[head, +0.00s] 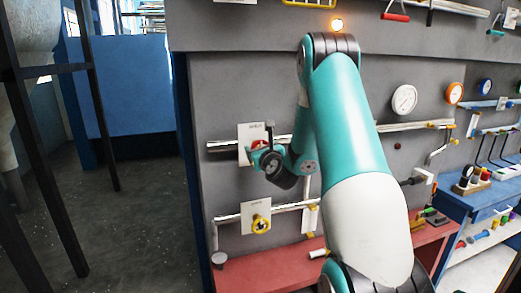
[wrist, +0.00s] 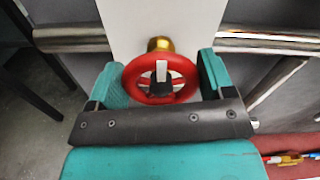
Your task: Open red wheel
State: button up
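The red wheel (wrist: 160,98) is a round handwheel with spokes and a pale bar at its hub. It sits on a brass stem in front of a white plate (wrist: 163,20) on a pipe. In the wrist view my gripper (wrist: 161,82) has one teal finger on each side of the wheel, close to its rim. The fingers look spread; whether they touch the rim I cannot tell. In the head view my gripper (head: 262,150) is at the wall by the wheel (head: 258,144), which it partly hides.
A yellow wheel (head: 261,225) is on a lower pipe below the red one. A gauge (head: 404,99) and a pipe (head: 415,126) are on the wall to the right. A red bench (head: 265,272) runs along the wall's foot. Open floor (head: 135,220) lies to the left.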

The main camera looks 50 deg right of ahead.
jog(key=shift+n, duration=0.4)
jog(key=n, duration=0.2)
jog(key=shift+a+n, duration=0.1)
jog(key=shift+n, duration=0.3)
jog(key=n+b, duration=0.1)
jog(key=n, duration=0.2)
jog(key=shift+w+f+n, duration=0.1)
jog(key=shift+n, duration=0.3)
jog(key=n+b, duration=0.1)
jog(key=n, duration=0.2)
jog(key=n+b, duration=0.1)
jog(key=n, duration=0.2)
jog(key=shift+a+f+b, duration=0.15)
jog(key=shift+f+b, duration=0.05)
jog(key=shift+b, duration=0.2)
jog(key=n+b, duration=0.6)
jog(key=shift+f, duration=0.3)
jog(key=n+b, duration=0.3)
jog(key=shift+b, duration=0.4)
jog(key=shift+n+b, duration=0.6)
jog(key=shift+r, duration=0.1)
